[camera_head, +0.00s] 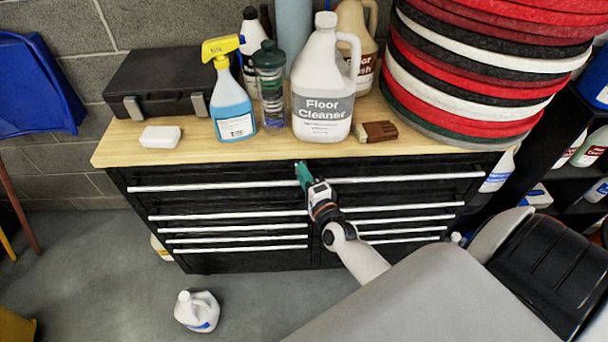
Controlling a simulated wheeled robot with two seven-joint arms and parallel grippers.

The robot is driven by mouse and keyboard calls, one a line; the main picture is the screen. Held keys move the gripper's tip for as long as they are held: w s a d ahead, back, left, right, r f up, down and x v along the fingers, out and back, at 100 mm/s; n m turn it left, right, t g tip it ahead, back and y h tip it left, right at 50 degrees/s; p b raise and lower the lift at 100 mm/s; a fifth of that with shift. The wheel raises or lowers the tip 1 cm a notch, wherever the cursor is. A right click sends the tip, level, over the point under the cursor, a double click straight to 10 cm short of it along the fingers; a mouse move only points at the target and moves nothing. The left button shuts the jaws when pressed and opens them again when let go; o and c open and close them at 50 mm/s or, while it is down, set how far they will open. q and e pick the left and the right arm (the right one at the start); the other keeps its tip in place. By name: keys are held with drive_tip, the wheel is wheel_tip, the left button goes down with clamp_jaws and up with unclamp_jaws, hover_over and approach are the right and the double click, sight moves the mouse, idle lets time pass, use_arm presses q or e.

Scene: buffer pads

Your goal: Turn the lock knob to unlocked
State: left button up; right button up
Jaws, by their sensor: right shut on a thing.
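The black tool cabinet (230,262) has a wooden top (112,150) and two columns of drawers with long silver handles. My right gripper (303,172) reaches the upper middle of the cabinet front, just below the wooden top, between the two drawer columns. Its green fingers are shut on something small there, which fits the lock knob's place. The fingers hide the knob, so its turn position cannot be seen. My left gripper is out of view.
On the top stand a floor cleaner jug (322,85), a blue spray bottle (230,98), a black case (165,80), a brush (376,131) and stacked pads (470,70). A white jug (197,311) is on the floor. Shelves stand at right.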

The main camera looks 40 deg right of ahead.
drive_tip(key=o, duration=1)
drive_tip(key=shift+c, duration=0.2)
drive_tip(key=s+a+b, duration=0.2)
drive_tip(key=s, duration=0.9)
drive_tip(key=shift+s, duration=0.4)
